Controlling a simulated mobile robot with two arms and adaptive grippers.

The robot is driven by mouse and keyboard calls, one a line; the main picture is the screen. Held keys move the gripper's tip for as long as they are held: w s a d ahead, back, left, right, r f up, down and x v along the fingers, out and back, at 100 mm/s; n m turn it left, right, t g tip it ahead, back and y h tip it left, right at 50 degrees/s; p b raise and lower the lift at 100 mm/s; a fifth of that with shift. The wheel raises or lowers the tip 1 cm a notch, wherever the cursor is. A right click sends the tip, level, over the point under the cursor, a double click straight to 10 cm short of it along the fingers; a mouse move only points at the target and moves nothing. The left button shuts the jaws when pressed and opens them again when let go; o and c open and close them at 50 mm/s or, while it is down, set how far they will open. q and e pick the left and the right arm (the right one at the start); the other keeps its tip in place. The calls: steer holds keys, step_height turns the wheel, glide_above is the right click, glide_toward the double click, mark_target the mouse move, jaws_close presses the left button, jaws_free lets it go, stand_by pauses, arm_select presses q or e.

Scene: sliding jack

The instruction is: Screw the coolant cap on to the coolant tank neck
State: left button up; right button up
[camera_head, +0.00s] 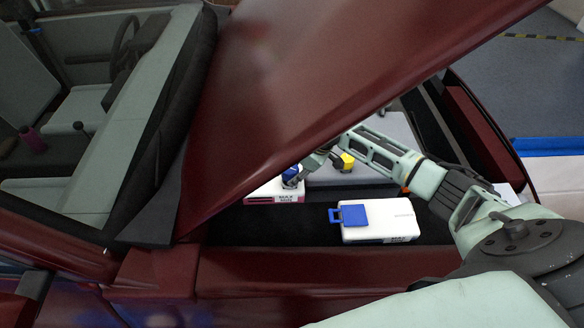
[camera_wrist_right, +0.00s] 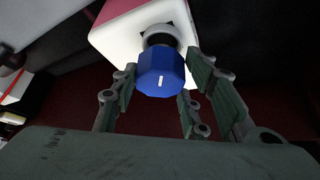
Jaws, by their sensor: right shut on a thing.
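The blue coolant cap (camera_head: 291,172) is at the white coolant tank (camera_head: 266,192) in the engine bay, partly hidden by my gripper and the raised hood. In the right wrist view the faceted cap (camera_wrist_right: 160,76) is in line with the round tank neck (camera_wrist_right: 158,38) and close against it; I cannot tell whether the threads are engaged. My right gripper (camera_head: 302,174) is shut on the cap, its fingers on either side of it. The white tank body (camera_wrist_right: 122,30) shows behind. My left gripper is not in view.
The raised dark red hood (camera_head: 340,75) hangs over the bay, close above my right arm. A white box with a blue lid (camera_head: 382,221) lies in front of the arm. A yellow cap (camera_head: 346,162) sits farther back.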

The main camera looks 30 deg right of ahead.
steer(key=shift+f+b, duration=0.5)
steer(key=shift+f, duration=0.55)
stand_by(0.4)
steer(key=m, duration=0.1)
steer(key=m+h, duration=0.1)
steer(key=m, duration=0.2)
steer(key=shift+a+t+h, duration=0.25)
steer(key=shift+t+h, duration=0.15)
steer(key=m, duration=0.1)
steer(key=m+h, duration=0.1)
steer(key=m, duration=0.1)
steer(key=m+h, duration=0.1)
steer(key=m, duration=0.1)
steer(key=shift+s+a, duration=0.1)
steer(key=shift+a, duration=0.2)
steer(key=m+h, duration=0.1)
steer(key=m, duration=0.1)
steer(key=m+g+h, duration=0.1)
steer(key=m, duration=0.1)
steer(key=shift+a+m+h, duration=0.2)
steer(key=shift+m+h, duration=0.1)
steer(key=shift+m, duration=0.1)
steer(key=m+g+h, duration=0.1)
steer(key=m, duration=0.2)
steer(key=shift+f+m, duration=0.1)
steer(key=shift+m, duration=0.2)
steer(key=o, duration=1.4)
steer(key=shift+d, duration=0.15)
steer(key=shift+c, duration=0.2)
